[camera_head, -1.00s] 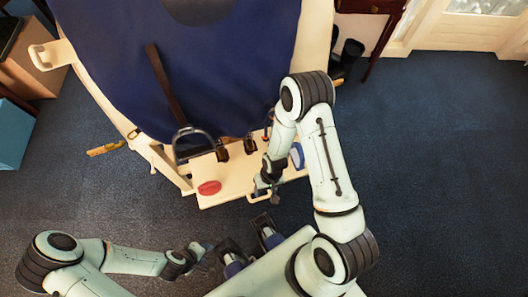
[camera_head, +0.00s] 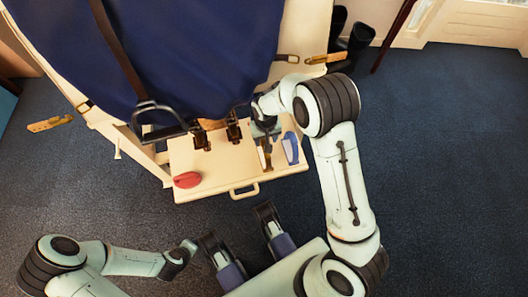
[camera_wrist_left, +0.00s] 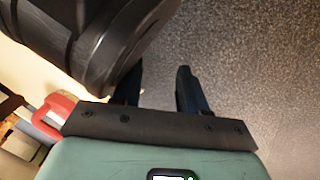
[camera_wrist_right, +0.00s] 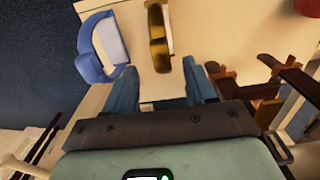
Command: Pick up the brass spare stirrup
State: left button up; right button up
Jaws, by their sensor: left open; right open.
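The brass stirrup (camera_wrist_right: 158,40) stands out as a gold upright piece in the right wrist view, just beyond my fingertips and between their lines. In the head view it is a small brownish-gold shape (camera_head: 265,157) on the cream tray, beside the blue object. My right gripper (camera_wrist_right: 160,78) is open and empty, its blue fingers spread. In the head view my right gripper (camera_head: 265,131) is over the tray's back part, partly hidden by its wrist. My left gripper (camera_wrist_left: 158,82) is open and empty over the dark floor. In the head view it is low on the left (camera_head: 190,246).
The cream tray (camera_head: 235,181) also holds a red oval object (camera_head: 187,180) and a blue-and-white object (camera_head: 291,147). Dark buckles (camera_head: 234,128) and a hanging dark stirrup (camera_head: 158,116) are close to its back edge. Blue floor in front is open.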

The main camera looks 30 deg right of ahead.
notch_tip(320, 180, down, 5)
jog(key=shift+w+f+b, duration=0.1)
jog(key=shift+b, duration=1)
jog(key=shift+f, duration=0.35)
pick_arm(q)
jog(key=s+f+g, duration=0.1)
jog(key=s+f, duration=0.2)
jog(key=s, duration=0.2)
jog(key=shift+a+f+g, duration=0.3)
jog(key=shift+f+g, duration=0.05)
jog(key=shift+g, duration=0.05)
pick_arm(e)
jog(key=shift+r, duration=0.1)
grip_shut()
